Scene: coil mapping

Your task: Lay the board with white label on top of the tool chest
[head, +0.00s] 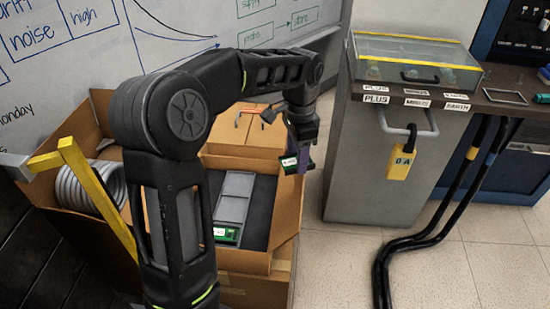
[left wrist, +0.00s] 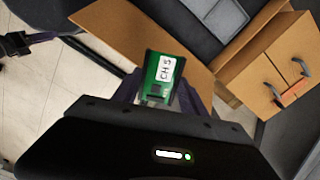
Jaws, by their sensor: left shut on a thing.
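A small green board with a white label reading "CH 5" (left wrist: 164,72) is held between the purple fingers of my left gripper (head: 297,152). The gripper is shut on its lower end, and the board is in the air by the right side of the open cardboard box. In the head view the board (head: 288,164) is small and partly covered by the fingers. I cannot tell for certain which thing is the tool chest; a grey metal cabinet (head: 350,165) with a handle stands at right. A dark, purple-tipped piece in the left wrist view may be my right gripper (left wrist: 20,42); its jaws are unclear.
The cardboard box (head: 288,205) holds a grey tray (head: 235,197) with another green board (head: 227,235), and a coiled hose (head: 88,186). A clear-lidded case (head: 415,60) sits on the countertop above the cabinet. Black cables (head: 383,262) run along the floor.

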